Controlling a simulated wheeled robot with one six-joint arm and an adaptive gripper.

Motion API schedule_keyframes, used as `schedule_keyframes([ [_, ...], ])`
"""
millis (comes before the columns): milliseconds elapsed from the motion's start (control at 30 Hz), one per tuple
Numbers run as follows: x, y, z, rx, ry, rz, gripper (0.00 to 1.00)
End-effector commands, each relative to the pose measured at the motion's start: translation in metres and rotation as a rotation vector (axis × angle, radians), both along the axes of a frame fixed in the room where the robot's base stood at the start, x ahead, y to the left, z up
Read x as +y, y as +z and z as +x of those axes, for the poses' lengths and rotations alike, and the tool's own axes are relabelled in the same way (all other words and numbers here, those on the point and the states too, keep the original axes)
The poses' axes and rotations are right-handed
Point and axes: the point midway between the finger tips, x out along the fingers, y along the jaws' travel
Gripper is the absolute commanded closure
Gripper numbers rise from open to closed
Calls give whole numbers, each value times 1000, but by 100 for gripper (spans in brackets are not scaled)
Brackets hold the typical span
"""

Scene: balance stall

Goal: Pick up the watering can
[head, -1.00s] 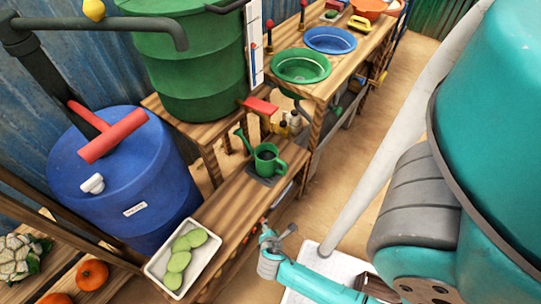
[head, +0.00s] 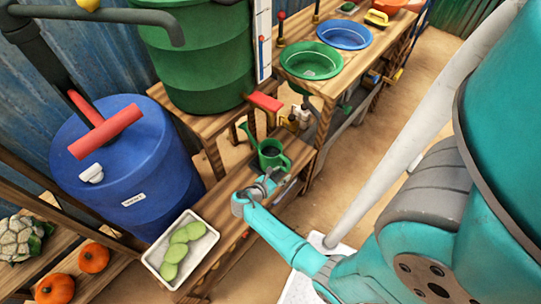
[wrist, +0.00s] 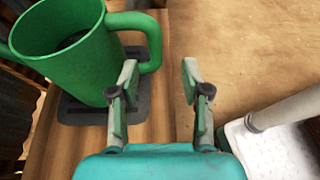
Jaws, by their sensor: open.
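The green watering can (head: 270,156) stands upright on the low wooden bench, beyond my gripper in the head view. In the wrist view the can (wrist: 72,55) fills the upper left, and its handle loop is on its right side, close to my left finger. My gripper (wrist: 160,85) is open with nothing between its fingers. The handle appears just left of and beyond the fingers, not between them. In the head view my gripper (head: 268,183) is small and partly overlaps the bench's front edge.
A white tray (head: 207,238) with green slices sits at the bench's near end. A blue barrel (head: 125,170) stands to the left. A green barrel (head: 205,60) and a table with green (head: 312,72) and blue (head: 343,34) basins stand behind. Sandy floor lies open to the right.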

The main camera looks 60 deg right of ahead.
Motion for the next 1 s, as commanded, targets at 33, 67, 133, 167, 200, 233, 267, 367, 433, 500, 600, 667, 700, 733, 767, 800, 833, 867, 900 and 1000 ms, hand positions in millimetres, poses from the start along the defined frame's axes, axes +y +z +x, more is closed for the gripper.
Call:
schedule_keyframes([
  [33,-5,-2,-2,1,-3,0,53],
  [67,-7,-3,-2,1,-2,0,53],
  [133,-11,-5,-3,0,-1,0,53],
  [167,-12,-5,-3,0,-1,0,53],
  [200,-13,-6,-3,-1,-1,0,53],
  [233,-15,-7,-3,-1,0,0,53],
  [267,-17,-8,-3,-1,0,0,53],
  [367,-29,-14,-4,-1,-3,1,53],
  [433,-39,-20,-4,-1,-4,1,53],
  [500,-47,-23,-6,-1,-3,0,53],
  [600,-55,-27,-8,-1,0,1,53],
  [667,-57,-28,-9,-1,0,1,53],
  [700,-58,-29,-9,-1,0,1,53],
  [733,-58,-29,-9,-1,0,1,53],
  [767,-59,-29,-9,-2,1,1,53],
  [800,-58,-29,-9,-2,1,1,53],
  [833,-58,-29,-9,-2,1,1,53],
  [867,-58,-29,-9,-2,1,1,53],
  [900,-58,-29,-9,-2,1,1,53],
  [1000,-58,-29,-9,-2,1,1,75],
])
